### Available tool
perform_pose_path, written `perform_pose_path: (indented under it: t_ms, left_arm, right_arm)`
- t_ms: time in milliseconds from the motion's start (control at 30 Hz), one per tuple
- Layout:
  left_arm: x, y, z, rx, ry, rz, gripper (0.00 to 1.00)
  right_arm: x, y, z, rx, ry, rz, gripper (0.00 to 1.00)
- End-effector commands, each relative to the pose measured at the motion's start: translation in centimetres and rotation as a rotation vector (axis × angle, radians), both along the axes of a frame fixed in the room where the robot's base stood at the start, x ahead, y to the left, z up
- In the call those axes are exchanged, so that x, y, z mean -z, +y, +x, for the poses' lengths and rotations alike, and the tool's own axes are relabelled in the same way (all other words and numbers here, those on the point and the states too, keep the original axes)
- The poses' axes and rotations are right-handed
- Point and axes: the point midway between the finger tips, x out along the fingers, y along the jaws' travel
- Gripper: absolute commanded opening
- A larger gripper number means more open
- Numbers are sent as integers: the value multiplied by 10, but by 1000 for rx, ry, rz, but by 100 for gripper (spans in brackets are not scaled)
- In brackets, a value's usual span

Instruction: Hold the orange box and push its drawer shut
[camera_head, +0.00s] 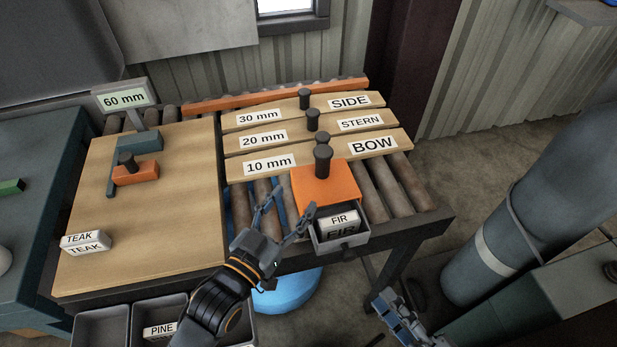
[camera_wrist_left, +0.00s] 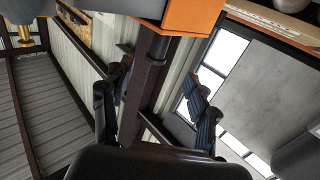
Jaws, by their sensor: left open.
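The orange box (camera_head: 325,184) sits on the near edge of the roller bench, with a dark knob on top. Its grey drawer (camera_head: 343,241) stands pulled out toward me and holds a white block marked FIR (camera_head: 339,222). My left gripper (camera_head: 290,201) is open and empty, just left of the box and drawer, with its fingers pointing toward the box. In the left wrist view the orange box (camera_wrist_left: 195,16) shows at the top edge, beyond the spread fingers (camera_wrist_left: 158,112). My right gripper (camera_head: 398,312) is partly in view at the bottom, away from the box; its opening is unclear.
Planks marked 10 mm (camera_head: 227,167), 20 mm and 30 mm lie behind the box. A wooden board (camera_head: 180,215) at left carries a TEAK block (camera_head: 85,243) and a small orange clamp-like piece (camera_head: 135,176). Bins (camera_head: 103,326) stand below.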

Motion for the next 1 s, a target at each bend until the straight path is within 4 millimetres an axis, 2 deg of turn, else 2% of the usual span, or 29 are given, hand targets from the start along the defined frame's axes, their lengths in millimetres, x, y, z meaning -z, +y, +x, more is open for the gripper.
perform_pose_path:
  t_ms: [33, 300, 500, 700, 967, 1000]
  left_arm:
    - [-1, -5, 11, -1, -3, 0, 59]
    - [-1, -29, 58, 0, -2, -1, 59]
    - [1, -41, 83, 0, 2, 1, 59]
    - [1, -46, 93, 0, 1, 2, 59]
    - [1, -46, 93, 0, 2, 2, 59]
    - [1, -46, 93, 0, 2, 2, 53]
  right_arm:
    - [0, 0, 0, 0, 0, 0, 38]
    - [0, 0, 0, 0, 0, 0, 38]
    - [0, 0, 0, 0, 0, 0, 38]
    - [0, 0, 0, 0, 0, 0, 38]
    - [0, 0, 0, 0, 0, 0, 38]
    - [0, 0, 0, 0, 0, 0, 38]
